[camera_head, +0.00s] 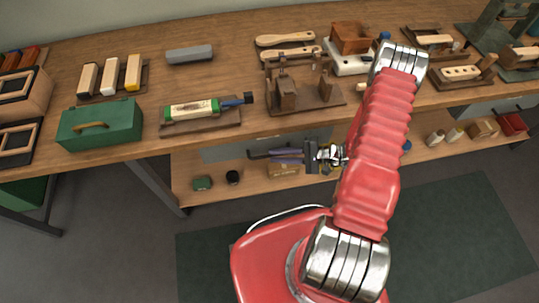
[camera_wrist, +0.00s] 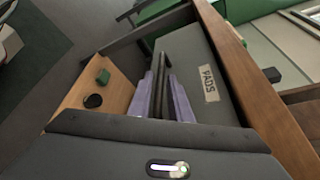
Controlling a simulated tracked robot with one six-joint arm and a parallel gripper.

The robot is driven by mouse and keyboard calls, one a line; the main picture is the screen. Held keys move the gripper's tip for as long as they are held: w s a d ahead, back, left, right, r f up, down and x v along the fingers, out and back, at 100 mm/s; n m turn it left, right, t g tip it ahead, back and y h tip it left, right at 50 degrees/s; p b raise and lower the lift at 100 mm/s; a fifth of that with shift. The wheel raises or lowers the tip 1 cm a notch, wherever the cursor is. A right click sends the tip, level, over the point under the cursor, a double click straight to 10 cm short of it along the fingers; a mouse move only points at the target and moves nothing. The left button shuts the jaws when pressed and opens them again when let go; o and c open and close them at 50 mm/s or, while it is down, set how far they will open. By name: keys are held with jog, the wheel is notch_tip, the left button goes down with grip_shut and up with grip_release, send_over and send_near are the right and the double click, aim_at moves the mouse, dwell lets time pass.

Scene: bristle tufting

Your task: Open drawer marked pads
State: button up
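The grey drawer front with the pads label (camera_wrist: 208,83) is at the right of the wrist view, under the wooden bench edge. In the head view a grey drawer front (camera_head: 225,152) shows below the bench top, its label not readable. My gripper (camera_wrist: 165,90) is in front of the drawer, its purple fingers a little apart with dark bars between them. In the head view my gripper (camera_head: 270,155) points left along the drawer front.
A lower wooden shelf (camera_head: 215,193) holds a small green block (camera_head: 202,183) and a dark round item (camera_head: 232,177). A dark bench leg (camera_head: 153,183) stands to the left. The bench top carries a green box (camera_head: 100,124) and several brush-making tools.

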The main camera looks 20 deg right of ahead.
aim_at(270, 156)
jog(key=shift+x, duration=1.65)
grip_shut()
